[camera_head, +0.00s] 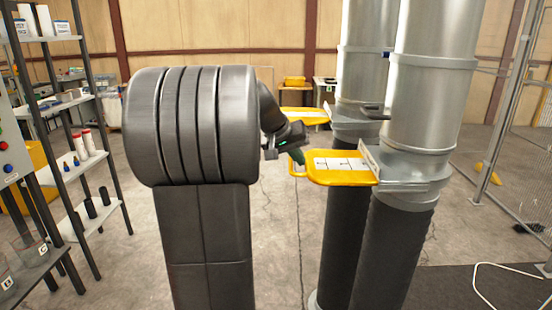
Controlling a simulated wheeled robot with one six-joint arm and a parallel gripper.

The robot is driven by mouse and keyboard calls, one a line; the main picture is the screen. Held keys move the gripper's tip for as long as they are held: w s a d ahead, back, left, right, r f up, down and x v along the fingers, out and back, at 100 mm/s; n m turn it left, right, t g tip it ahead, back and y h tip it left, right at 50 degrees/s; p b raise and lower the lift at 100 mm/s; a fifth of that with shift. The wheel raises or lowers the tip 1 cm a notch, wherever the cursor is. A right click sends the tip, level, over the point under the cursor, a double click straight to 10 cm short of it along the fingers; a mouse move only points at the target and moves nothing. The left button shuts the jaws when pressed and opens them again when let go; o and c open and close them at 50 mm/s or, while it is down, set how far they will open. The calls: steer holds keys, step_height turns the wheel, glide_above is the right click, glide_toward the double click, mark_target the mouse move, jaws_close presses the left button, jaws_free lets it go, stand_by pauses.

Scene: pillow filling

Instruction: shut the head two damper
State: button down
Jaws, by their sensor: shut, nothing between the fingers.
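Two yellow slide dampers stick out to the left from two vertical silver ducts. The near damper (345,168) has a white marked plate and a loop handle at its left end. It sits in a grey metal frame on the near duct (432,80). The far damper (306,113) also sticks out, from the far duct (362,55). I cannot read which is head two. My gripper (297,156) is shut and empty, at the left end of the near damper's handle. I cannot tell whether it touches. My arm hides what lies behind it.
Dark flexible hoses (370,245) hang below the ducts to the floor. A shelf (90,160) with bottles and jars stands at left, by a panel with buttons (8,160). A mesh fence (510,130) is at right. A white cable (490,275) lies on the floor mat.

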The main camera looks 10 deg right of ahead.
mark_target(343, 162)
steer(key=s+d, duration=0.1)
steer(key=d, duration=0.2)
steer(key=s+d, duration=0.1)
steer(key=d, duration=0.3)
steer(key=s+d, duration=0.1)
steer(key=d, duration=0.2)
steer(key=shift+d+p, duration=0.2)
steer(key=shift+p, duration=0.15)
steer(key=shift+r, duration=0.1)
